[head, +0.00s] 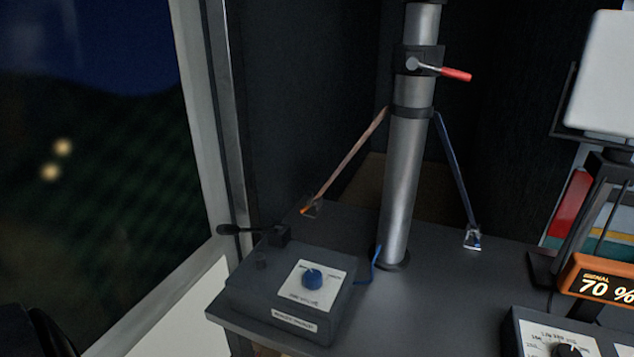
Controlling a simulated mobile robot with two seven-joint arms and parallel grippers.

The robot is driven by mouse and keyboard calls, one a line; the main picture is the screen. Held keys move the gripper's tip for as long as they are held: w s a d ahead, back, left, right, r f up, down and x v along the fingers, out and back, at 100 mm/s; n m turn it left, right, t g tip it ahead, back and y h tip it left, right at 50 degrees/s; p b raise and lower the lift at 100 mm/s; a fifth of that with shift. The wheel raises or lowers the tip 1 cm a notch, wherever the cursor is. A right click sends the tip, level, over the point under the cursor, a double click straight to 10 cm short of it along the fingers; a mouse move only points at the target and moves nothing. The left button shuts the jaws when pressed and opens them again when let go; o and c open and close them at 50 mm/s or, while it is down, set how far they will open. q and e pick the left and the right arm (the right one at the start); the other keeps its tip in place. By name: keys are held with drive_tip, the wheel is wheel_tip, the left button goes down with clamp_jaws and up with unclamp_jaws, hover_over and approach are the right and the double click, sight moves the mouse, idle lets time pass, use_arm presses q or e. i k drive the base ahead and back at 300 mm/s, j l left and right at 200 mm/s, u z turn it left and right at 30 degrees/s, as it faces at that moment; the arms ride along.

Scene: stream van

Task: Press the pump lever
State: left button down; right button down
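A black lever with a round knob (230,229) sticks out to the left from a small block at the back of a dark grey control box (238,292). It lies about level and looks like the pump lever, though the box's label is too small to read surely. Nothing touches it. Neither gripper can be made out. A dark rounded shape in the lower left corner may be part of my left arm.
A metal mast (402,190) stands behind the box, with a red-handled clamp (455,74) and two straps tied to the bench (430,300). A window (90,170) is at left. A signal display (605,288) and another dial box (530,345) are at right.

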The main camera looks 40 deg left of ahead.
sight(222, 229)
drive_tip(key=u, duration=1.65)
